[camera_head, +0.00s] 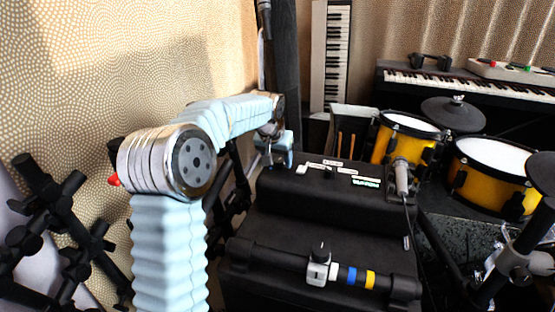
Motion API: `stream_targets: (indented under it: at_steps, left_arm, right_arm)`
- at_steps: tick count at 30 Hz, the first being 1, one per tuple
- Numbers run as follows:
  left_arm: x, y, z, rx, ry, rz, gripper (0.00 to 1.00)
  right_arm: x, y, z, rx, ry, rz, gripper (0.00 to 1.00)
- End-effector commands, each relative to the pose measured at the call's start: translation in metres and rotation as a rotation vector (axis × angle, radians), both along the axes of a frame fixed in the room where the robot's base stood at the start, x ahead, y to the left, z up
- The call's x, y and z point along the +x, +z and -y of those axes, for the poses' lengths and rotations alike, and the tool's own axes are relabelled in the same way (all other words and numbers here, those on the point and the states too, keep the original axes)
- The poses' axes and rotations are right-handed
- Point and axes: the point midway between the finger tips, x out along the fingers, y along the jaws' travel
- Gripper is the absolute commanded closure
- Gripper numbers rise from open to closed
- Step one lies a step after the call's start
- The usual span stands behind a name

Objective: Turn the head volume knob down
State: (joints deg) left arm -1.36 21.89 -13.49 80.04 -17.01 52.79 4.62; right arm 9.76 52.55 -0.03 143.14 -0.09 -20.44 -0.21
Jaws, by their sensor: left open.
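A black box-shaped unit (340,216) stands in the middle, with small pale labels and a lit green display (366,183) on its top face. No volume knob can be clearly made out on it. A pale clamp (319,268) with a black knob on top (320,249) sits on a bar across its front. My left arm reaches in from the left in a pale blue sleeve. My left gripper (277,158) is open at the box's far left corner, partly hidden by the arm's end; I cannot tell whether it touches anything. My right gripper is out of view.
Yellow drums (488,170) and a dark cymbal pad (455,111) stand to the right. A keyboard (450,84) lies behind them, and another stands upright (331,55). A grey cylinder (402,177) with a cable is at the box's right. Black stands crowd the left.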

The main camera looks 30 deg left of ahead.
Motion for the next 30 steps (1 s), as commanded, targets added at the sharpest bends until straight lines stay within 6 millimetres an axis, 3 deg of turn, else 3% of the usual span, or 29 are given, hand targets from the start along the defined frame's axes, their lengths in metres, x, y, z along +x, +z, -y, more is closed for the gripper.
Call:
stream_targets:
  at_steps: [8, 18, 30]
  left_arm:
    - [0.0004, -0.0005, -0.0001, 0.000, 0.000, 0.001, 0.44]
    - [0.0004, -0.0003, 0.0000, 0.000, 0.000, 0.001, 0.96]
    - [0.0007, 0.0009, 0.0016, 0.001, 0.075, 0.001, 0.97]
  right_arm:
    - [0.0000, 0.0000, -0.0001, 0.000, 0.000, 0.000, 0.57]
    - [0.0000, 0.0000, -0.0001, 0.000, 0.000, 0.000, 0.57]
    - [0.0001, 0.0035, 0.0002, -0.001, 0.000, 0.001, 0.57]
